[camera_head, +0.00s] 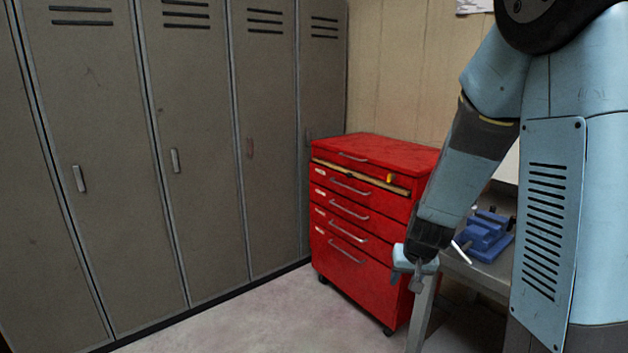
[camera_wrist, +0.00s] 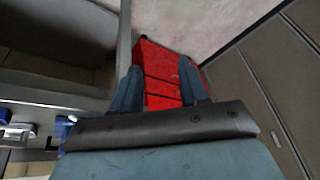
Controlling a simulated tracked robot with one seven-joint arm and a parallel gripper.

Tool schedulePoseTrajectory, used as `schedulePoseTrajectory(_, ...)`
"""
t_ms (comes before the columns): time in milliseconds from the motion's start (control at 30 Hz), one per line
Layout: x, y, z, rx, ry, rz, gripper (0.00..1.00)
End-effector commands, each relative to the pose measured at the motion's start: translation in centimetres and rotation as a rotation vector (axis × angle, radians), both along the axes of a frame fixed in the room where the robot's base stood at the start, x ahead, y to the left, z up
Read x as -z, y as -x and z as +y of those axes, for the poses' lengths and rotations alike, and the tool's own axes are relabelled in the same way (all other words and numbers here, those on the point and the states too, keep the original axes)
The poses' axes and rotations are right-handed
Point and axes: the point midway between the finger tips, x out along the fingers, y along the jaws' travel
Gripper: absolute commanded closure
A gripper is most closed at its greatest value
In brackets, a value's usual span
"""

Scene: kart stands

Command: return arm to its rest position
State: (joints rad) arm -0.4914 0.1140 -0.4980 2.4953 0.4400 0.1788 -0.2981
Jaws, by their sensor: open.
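My arm (camera_head: 463,184) hangs down at the right of the head view, bent at the elbow. My gripper (camera_head: 418,284) is at its lower end, beside the workbench leg and in front of the red tool cabinet. In the wrist view my gripper (camera_wrist: 158,90) shows two blue fingers spread apart, with nothing between them but the red cabinet farther off. It is open and empty.
The red tool cabinet (camera_head: 345,225) stands on castors; one upper drawer looks slightly open. A workbench (camera_head: 475,272) with a blue vise (camera_head: 487,235) is close to my arm at the right. Grey lockers (camera_head: 190,150) line the left. The floor (camera_head: 250,320) in front is clear.

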Motion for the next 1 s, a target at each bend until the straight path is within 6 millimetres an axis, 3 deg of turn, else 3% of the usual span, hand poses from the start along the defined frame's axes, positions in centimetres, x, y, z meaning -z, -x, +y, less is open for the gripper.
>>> schedulePoseTrajectory(100,-3.0,1.0,0.5,-0.021,-0.056,-0.013,0.56)
schedulePoseTrajectory(467,-11.3,5.6,1.0,-0.092,-0.132,-0.045,0.56)
schedulePoseTrajectory(700,-16.2,9.9,0.5,-0.124,-0.113,-0.071,0.56)
schedulePoseTrajectory(1000,-20.9,16.1,-0.5,-0.126,-0.022,-0.100,0.56)
